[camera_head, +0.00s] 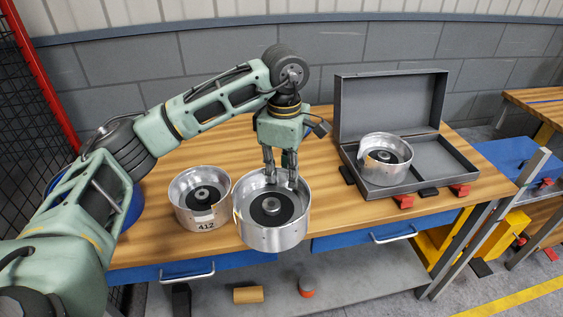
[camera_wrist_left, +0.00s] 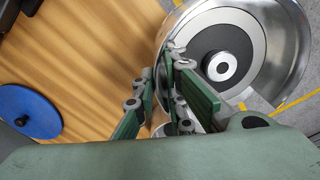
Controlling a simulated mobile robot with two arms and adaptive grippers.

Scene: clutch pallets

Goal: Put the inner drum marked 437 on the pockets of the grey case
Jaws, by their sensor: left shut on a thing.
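My left gripper (camera_head: 280,180) is shut on the far rim of a silver drum (camera_head: 273,237), with a dark hub inside. The drum is at the table's front edge and appears raised; no number on it can be read. The left wrist view shows the gripper (camera_wrist_left: 167,62) at the rim of this drum (camera_wrist_left: 298,60), with floor visible beyond it. A second drum marked 412 (camera_head: 206,226) stands on the table just left of it. The open grey case (camera_head: 437,185) holds another drum (camera_head: 386,172) in its left pocket; its right pocket is empty. My right gripper is out of view.
The wooden table (camera_head: 335,217) is clear between the held drum and the case. The case lid (camera_head: 388,105) stands up at the back. Red and black blocks lie along the case's front. A blue round object (camera_head: 133,208) is partly behind my left arm.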

